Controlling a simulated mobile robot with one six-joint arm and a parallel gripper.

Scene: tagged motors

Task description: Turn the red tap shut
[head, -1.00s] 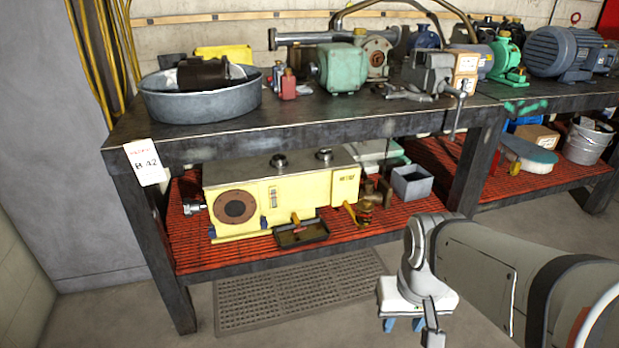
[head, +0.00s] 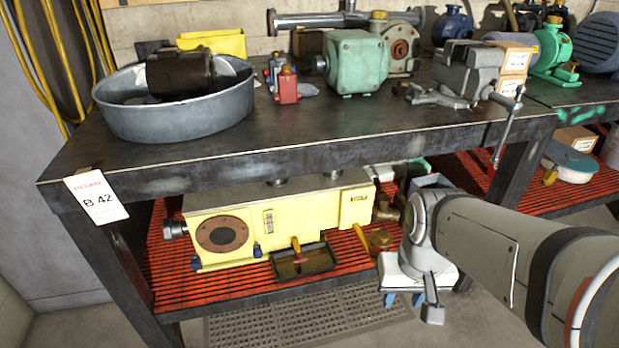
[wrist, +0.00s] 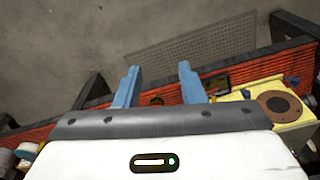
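No tap that is clearly red can be made out. A brass fitting (head: 380,240) stands on the red lower shelf in the head view, at the right end of the yellow machine; whether it has a tap handle is too small to tell. My gripper (head: 404,300) points down in front of the shelf, a little right of the fitting. In the wrist view my gripper (wrist: 158,76) shows two blue fingers spread apart with nothing held between them. A small brownish round part (wrist: 156,100) shows behind the gap between the fingers.
The yellow machine (head: 275,222) and a dark tray (head: 304,262) occupy the red slatted shelf (head: 190,292). The workbench top (head: 250,142) overhangs it, carrying a metal basin (head: 175,116), a green pump (head: 355,62) and a vise (head: 465,75). A floor mat (head: 300,316) lies in front.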

